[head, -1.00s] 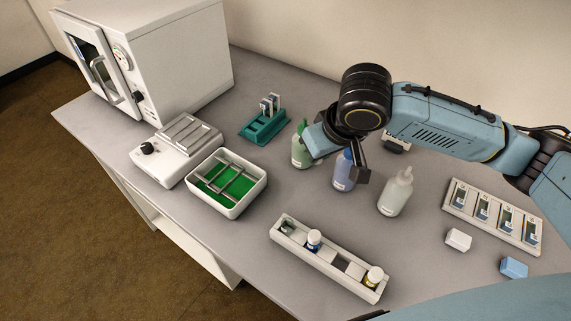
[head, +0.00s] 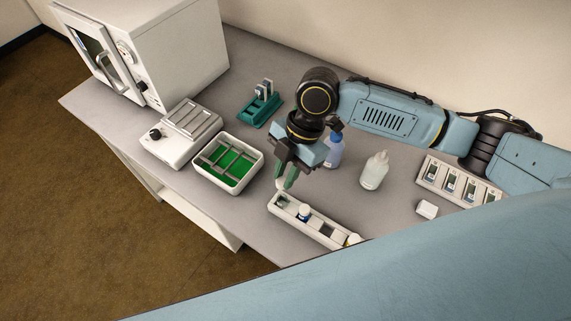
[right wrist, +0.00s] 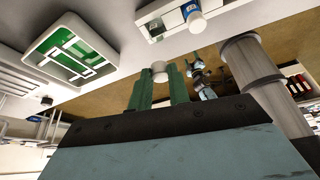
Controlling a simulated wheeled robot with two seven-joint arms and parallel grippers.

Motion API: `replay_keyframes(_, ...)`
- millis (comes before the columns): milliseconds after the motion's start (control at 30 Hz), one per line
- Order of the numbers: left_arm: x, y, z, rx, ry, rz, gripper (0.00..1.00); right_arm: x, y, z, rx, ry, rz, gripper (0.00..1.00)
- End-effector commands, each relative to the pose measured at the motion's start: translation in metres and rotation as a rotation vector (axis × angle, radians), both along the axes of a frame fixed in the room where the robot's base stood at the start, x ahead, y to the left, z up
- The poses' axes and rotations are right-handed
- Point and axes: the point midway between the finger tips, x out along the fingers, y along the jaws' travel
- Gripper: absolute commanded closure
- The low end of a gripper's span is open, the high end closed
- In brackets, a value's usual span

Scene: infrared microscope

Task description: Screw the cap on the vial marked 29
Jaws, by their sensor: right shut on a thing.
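My right gripper (head: 284,184) points down above the left end of the white vial rack (head: 325,236). In the right wrist view its two green fingers (right wrist: 159,82) are shut on a small white cap (right wrist: 159,68). In the rack a vial with a white cap and blue band (head: 304,211) stands near the middle; a vial in the rack also shows in the right wrist view (right wrist: 193,17). The left end slot holds something small I cannot make out. No number 29 is legible. My left gripper is out of view.
A white tray with green inside (head: 228,181) lies left of the gripper, with a hotplate-like device (head: 180,137) beyond. A blue bottle (head: 334,152) and a white bottle (head: 374,170) stand behind and right. A white block (head: 427,209) lies near a labelled holder (head: 458,184).

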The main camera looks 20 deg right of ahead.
Motion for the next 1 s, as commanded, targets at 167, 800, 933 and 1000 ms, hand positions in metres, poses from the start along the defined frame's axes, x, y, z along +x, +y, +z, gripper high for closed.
replay_keyframes(167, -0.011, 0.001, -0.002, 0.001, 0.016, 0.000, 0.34, -0.001, 0.001, -0.003, -0.001, -0.001, 0.032, 1.00)
replay_keyframes(800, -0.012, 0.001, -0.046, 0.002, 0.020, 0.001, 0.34, -0.001, 0.001, -0.041, -0.003, -0.001, 0.029, 1.00)
replay_keyframes(933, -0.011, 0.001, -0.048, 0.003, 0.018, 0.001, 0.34, -0.001, 0.001, -0.049, -0.002, -0.001, 0.028, 1.00)
replay_keyframes(1000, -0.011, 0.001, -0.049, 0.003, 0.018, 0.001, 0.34, -0.001, 0.001, -0.052, -0.002, 0.000, 0.027, 1.00)
